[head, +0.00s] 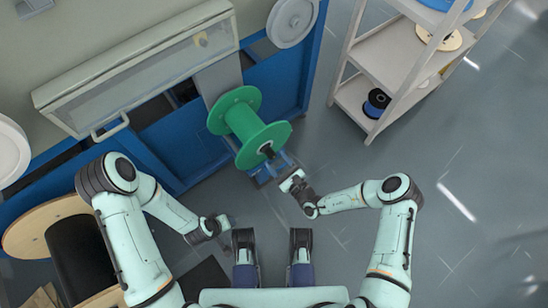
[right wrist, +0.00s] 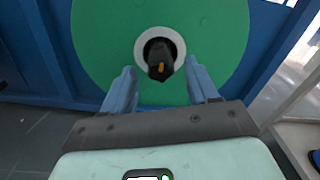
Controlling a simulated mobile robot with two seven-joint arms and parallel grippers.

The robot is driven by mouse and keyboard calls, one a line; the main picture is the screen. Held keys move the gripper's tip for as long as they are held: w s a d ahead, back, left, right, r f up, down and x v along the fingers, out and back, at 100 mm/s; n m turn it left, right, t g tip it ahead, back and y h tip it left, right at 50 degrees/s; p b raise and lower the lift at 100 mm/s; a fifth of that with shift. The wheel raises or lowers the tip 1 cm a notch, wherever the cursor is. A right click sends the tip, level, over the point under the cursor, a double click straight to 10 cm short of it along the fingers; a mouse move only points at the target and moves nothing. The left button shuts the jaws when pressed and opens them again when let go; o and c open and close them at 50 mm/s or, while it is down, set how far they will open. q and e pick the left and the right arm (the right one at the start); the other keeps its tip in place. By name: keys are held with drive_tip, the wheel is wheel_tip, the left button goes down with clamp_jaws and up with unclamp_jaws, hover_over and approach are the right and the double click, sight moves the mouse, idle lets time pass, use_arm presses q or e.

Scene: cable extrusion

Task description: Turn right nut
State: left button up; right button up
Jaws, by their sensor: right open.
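A green cable spool (head: 245,122) sits on a stand by the machine. A black nut (head: 267,150) sits at the hub of its near flange. In the right wrist view the nut (right wrist: 160,58) shows dark with a small orange mark inside a white ring. My right gripper (head: 291,180) is just in front of that flange.
A grey machine with a handled cover (head: 140,80) and blue base panels (head: 185,150) stands behind the spool. A wooden cable drum (head: 38,222) is at lower left. A shelf rack (head: 385,65) with spools stands at upper right. The floor at right is clear.

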drive_tip(key=shift+x, duration=0.95)
use_arm(q)
drive_tip(key=shift+w+a+f, duration=0.2)
drive_tip(key=shift+w+f, duration=0.05)
drive_tip(key=shift+w, duration=0.25)
use_arm(e)
drive_tip(key=shift+c, duration=0.2)
drive_tip(key=c, duration=1)
use_arm(q)
drive_tip(key=shift+s+r, duration=0.1)
drive_tip(key=shift+s, duration=0.05)
